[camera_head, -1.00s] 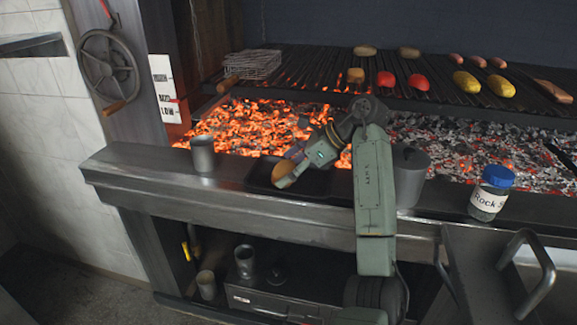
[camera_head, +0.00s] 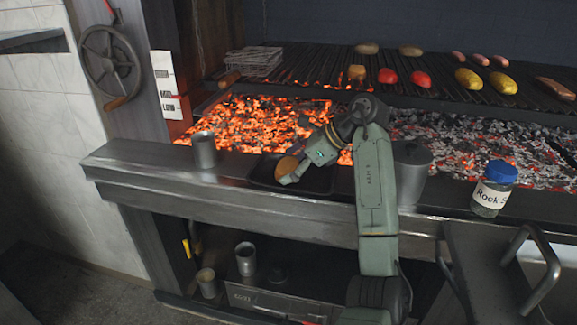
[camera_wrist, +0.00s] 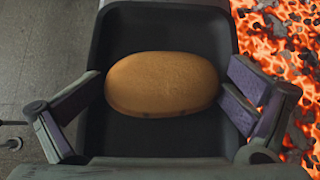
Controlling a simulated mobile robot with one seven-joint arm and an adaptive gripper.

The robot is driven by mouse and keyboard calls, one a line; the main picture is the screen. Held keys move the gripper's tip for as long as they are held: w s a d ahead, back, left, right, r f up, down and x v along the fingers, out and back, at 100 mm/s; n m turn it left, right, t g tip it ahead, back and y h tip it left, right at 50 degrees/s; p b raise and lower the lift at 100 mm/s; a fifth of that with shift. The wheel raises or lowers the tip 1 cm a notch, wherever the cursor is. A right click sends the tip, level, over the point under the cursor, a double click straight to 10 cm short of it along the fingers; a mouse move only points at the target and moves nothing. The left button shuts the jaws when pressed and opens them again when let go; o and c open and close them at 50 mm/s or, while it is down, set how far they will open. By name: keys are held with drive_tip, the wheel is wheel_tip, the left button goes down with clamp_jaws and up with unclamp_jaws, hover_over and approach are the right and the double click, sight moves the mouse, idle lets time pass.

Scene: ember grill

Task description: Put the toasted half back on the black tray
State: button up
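The toasted half (camera_wrist: 162,83), a golden-brown oval, is over the black tray (camera_wrist: 165,22) in the wrist view and looks to lie on its floor. In the head view the toasted half (camera_head: 287,166) is partly covered by my gripper, and the tray (camera_head: 262,173) sits on the metal ledge. My gripper (camera_wrist: 163,82) looks open, one finger at each end of the half. Only very narrow gaps separate the fingertips from it, so light touch cannot be ruled out.
Glowing coals (camera_head: 250,125) lie just behind the tray. A metal cup (camera_head: 203,150) stands left of it on the ledge. A lidded grey pot (camera_head: 411,172) and a blue-capped rock salt jar (camera_head: 492,190) stand to the right. Food lies on the grill (camera_head: 320,65).

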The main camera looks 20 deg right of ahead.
drive_tip(key=shift+s+d+f+p, duration=0.1)
drive_tip(key=shift+d+f+p, duration=0.1)
drive_tip(key=shift+f+p, duration=0.15)
drive_tip(key=b+v, duration=0.1)
drive_tip(key=v, duration=1.1)
drive_tip(key=shift+r+b, duration=0.35)
drive_tip(key=shift+r, duration=0.3)
